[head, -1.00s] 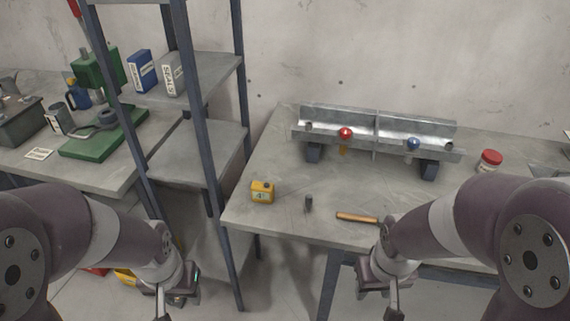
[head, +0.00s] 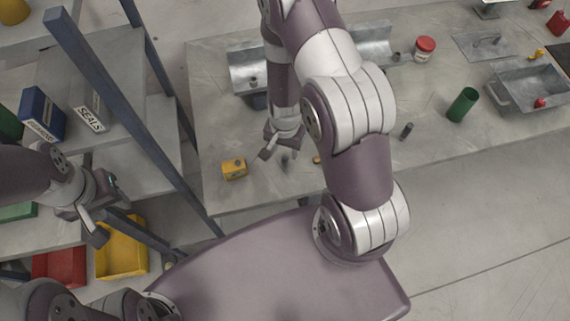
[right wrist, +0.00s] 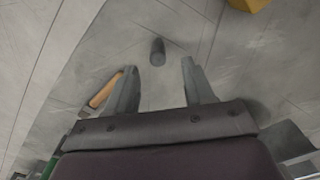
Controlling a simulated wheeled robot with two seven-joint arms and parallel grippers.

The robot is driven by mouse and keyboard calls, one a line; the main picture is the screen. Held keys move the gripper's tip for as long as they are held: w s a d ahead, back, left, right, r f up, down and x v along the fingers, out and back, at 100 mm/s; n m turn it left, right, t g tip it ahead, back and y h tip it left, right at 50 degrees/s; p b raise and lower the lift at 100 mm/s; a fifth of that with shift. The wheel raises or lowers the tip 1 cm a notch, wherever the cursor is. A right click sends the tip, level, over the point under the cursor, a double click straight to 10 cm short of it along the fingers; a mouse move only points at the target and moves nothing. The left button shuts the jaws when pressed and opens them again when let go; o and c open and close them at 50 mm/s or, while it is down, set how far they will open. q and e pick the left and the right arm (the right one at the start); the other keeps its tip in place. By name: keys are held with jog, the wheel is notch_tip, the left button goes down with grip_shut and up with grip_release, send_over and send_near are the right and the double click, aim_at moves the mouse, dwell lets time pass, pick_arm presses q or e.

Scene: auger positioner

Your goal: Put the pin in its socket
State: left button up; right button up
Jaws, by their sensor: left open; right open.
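A short dark grey cylinder, which looks like the pin (head: 285,160), stands on the workbench near its front edge. In the right wrist view the pin (right wrist: 157,52) is ahead of and between my open fingers, not touched. My right gripper (head: 278,149) is open and empty close to the pin; its fingers (right wrist: 160,85) show at both sides in the wrist view. A grey metal trough (head: 246,72) is at the back of the bench, largely hidden behind my right arm; I cannot make out the socket. My left gripper (head: 97,222) is open and empty at the left.
A yellow block (head: 234,169) is left of the pin. A wooden handle (right wrist: 105,90) lies close on its other side. A dark cylinder (head: 406,131), a green cylinder (head: 462,104), a red-lidded jar (head: 425,49) and a grey tray (head: 527,90) are to the right. A shelf post (head: 100,95) rises at left.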

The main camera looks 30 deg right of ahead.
aim_at(285, 157)
notch_tip(285, 157, down, 5)
jog(key=b, duration=0.3)
jog(key=shift+a+r, duration=0.1)
jog(key=shift+r, duration=0.05)
jog(key=shift+s+f, duration=0.3)
jog(key=shift+f, duration=0.05)
jog(key=shift+w, duration=0.15)
jog(key=shift+c, duration=0.3)
jog(key=c, duration=0.5)
grip_shut()
jog(key=shift+r, duration=0.15)
